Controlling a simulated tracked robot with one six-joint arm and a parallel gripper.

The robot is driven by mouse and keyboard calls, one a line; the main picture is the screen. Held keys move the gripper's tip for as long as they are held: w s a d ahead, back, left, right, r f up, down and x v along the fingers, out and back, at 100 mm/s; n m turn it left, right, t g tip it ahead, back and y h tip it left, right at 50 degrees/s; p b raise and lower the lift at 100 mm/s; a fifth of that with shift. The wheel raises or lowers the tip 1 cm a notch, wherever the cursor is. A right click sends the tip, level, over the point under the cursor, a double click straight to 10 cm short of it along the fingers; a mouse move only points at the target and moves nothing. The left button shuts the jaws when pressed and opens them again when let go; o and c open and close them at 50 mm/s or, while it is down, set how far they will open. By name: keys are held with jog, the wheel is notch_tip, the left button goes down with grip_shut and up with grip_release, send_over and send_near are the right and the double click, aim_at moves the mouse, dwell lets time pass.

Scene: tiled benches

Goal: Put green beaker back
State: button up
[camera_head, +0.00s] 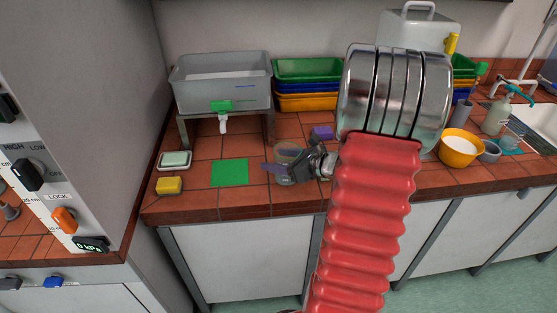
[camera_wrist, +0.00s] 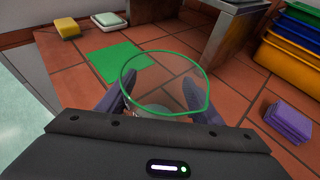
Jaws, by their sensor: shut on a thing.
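The green beaker is a clear glass beaker with a green rim. In the wrist view the beaker (camera_wrist: 165,85) stands upright between the fingers of my gripper (camera_wrist: 165,100), which is shut on it. In the head view the beaker (camera_head: 286,168) is partly hidden by my gripper (camera_head: 282,170). A flat green square (camera_head: 229,172) lies on the tiled bench to the left of the beaker and is empty. It also shows in the wrist view (camera_wrist: 119,61), beyond the beaker to the upper left. I cannot tell whether the beaker's base touches the tiles.
A grey tank (camera_head: 222,90) with a green-handled tap stands on a metal stand behind the square. A yellow sponge (camera_head: 169,186) and a soap dish (camera_head: 175,161) lie to the left. A purple block (camera_head: 322,133) and stacked trays (camera_head: 305,100) are behind. A yellow bowl (camera_head: 460,149) is right.

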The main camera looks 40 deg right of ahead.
jog(key=shift+f, duration=0.15)
jog(key=o, duration=1.5)
jog(key=shift+o, duration=0.2)
jog(key=shift+f, duration=0.15)
jog(key=v, duration=1.4)
jog(key=shift+f, duration=0.15)
